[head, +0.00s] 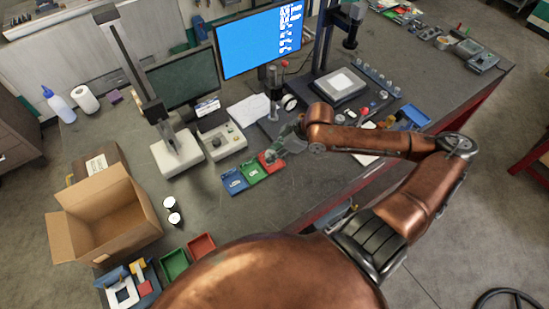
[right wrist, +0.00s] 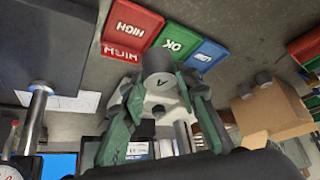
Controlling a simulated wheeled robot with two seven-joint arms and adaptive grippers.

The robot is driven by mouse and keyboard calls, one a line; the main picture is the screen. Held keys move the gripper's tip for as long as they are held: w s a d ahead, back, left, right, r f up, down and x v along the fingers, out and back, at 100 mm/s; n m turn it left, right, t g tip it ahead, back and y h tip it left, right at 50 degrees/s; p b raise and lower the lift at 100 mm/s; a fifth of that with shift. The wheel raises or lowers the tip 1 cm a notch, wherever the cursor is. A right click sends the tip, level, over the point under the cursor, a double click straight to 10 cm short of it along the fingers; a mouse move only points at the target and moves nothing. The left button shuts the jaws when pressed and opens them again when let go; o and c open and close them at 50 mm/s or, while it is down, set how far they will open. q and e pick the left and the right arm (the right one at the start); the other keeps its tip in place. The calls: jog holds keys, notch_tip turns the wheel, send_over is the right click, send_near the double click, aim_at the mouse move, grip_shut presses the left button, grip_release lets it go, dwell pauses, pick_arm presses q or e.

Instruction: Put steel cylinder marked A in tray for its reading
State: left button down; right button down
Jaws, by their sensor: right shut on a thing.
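The steel cylinder marked A (right wrist: 158,88) is held between the green fingers of my right gripper (right wrist: 160,100), its lettered end facing the wrist camera. In the head view my right gripper (head: 285,143) is over the table beside the red tray, and the cylinder is hard to make out there. The red tray marked HIGH (right wrist: 133,25), green tray marked OK (right wrist: 175,42) and blue tray marked LOW (right wrist: 207,55) lie in a row; they also show in the head view as red (head: 271,161), green (head: 254,171) and blue (head: 234,182). My left gripper is out of view.
A blue screen (head: 245,45) shows white marks I cannot read. A dial gauge (head: 289,102) stands behind the gripper. Two small cylinders (head: 172,210) stand near an open cardboard box (head: 100,215). Other green (head: 174,264) and red (head: 201,246) trays lie in front. Bare table lies left of the blue tray.

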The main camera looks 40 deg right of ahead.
jog(key=f, duration=0.1)
jog(key=w+d+f, duration=0.2)
jog(key=shift+d+f, duration=0.1)
jog(key=shift+f, duration=0.25)
jog(key=f, duration=0.3)
jog(key=shift+w+d+f, duration=0.2)
jog(key=shift+f, duration=0.1)
jog(key=c, duration=1.5)
grip_release()
jog(key=shift+f, duration=0.1)
jog(key=p+v, duration=0.2)
jog(key=v, duration=1)
